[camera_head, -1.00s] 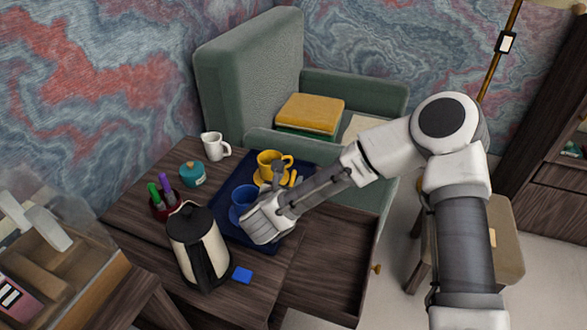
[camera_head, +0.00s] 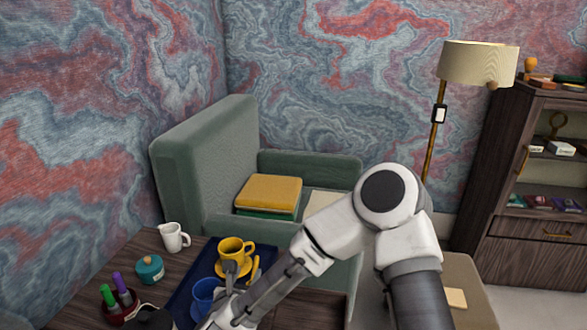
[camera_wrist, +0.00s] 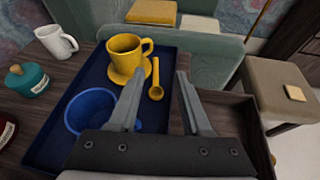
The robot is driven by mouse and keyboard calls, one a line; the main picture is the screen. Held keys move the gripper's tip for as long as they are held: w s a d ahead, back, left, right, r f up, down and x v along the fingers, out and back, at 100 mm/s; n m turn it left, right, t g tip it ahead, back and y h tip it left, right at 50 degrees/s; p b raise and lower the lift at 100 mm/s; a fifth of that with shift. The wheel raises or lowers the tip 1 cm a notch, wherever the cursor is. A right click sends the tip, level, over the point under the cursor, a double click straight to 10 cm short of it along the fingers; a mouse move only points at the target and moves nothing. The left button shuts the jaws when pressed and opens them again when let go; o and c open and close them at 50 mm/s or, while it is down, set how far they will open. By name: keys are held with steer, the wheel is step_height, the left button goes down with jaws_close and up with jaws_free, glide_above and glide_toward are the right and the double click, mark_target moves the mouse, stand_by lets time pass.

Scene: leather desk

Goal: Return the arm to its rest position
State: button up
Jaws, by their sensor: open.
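My gripper (camera_wrist: 158,100) is open, its two fingers apart with nothing between them in the wrist view. In the head view my arm reaches down to the left over the dark blue tray (camera_head: 184,291), and the gripper's tips are hard to make out there. A yellow cup (camera_head: 233,249) stands on a yellow saucer (camera_wrist: 122,82) on the tray. A yellow spoon (camera_wrist: 155,80) lies beside the saucer. A blue cup (camera_wrist: 88,112) stands near the tray's front left, partly hidden by my gripper.
A white jug (camera_head: 173,238), a teal pot (camera_head: 149,270) and a red marker holder (camera_head: 119,308) stand left of the tray. An open drawer (camera_wrist: 236,117) is at right. A green armchair (camera_head: 208,160) stands behind, with a stool (camera_wrist: 280,90) to the right.

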steer(key=d+r+n+g+y, duration=0.2)
steer(key=d+r+n, duration=0.3)
steer(key=n, duration=0.6)
steer(key=d+r+n+g+y, duration=0.1)
steer(key=d+r+n+y, duration=0.1)
steer(key=r+n, duration=0.75)
steer(key=s+d+r+n+g+h, duration=0.2)
steer(key=s+d+n, duration=0.6)
steer(key=s+d, duration=0.3)
steer(key=s+d+r+n+g+h, duration=0.2)
steer(key=s+d+r+n+g, duration=0.1)
steer(key=s+d+n, duration=0.7)
step_height(320, 180, up, 22)
steer(key=s+m+p, duration=0.1)
steer(key=s+p, duration=0.1)
steer(key=p, duration=2)
steer(key=shift+d+m, duration=0.3)
steer(key=shift+m, duration=0.05)
